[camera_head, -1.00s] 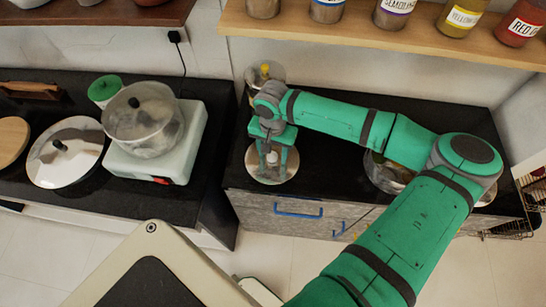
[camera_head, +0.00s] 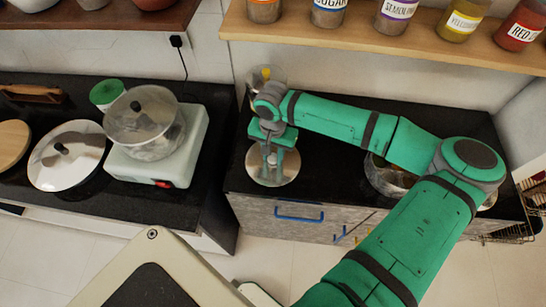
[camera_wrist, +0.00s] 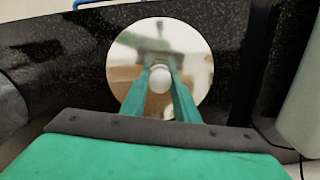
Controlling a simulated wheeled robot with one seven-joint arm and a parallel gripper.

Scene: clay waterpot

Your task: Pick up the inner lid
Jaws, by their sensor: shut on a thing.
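The inner lid (camera_head: 288,174) is a shiny round disc on the black counter, below my gripper. It also shows in the wrist view (camera_wrist: 124,68) as a mirror-like circle with a small pale round knob (camera_wrist: 160,78) at its middle. My gripper (camera_head: 271,161) points down over the lid. Its two green fingers, also seen in the wrist view (camera_wrist: 161,70), are shut on the knob, one on each side. The lid looks flat. I cannot tell whether it is touching the counter or slightly raised.
A glass jar with a yellow knob (camera_head: 266,73) stands behind my wrist. A metal pot (camera_head: 378,178) sits right, partly behind my arm. A jar shelf (camera_head: 390,38) runs above.

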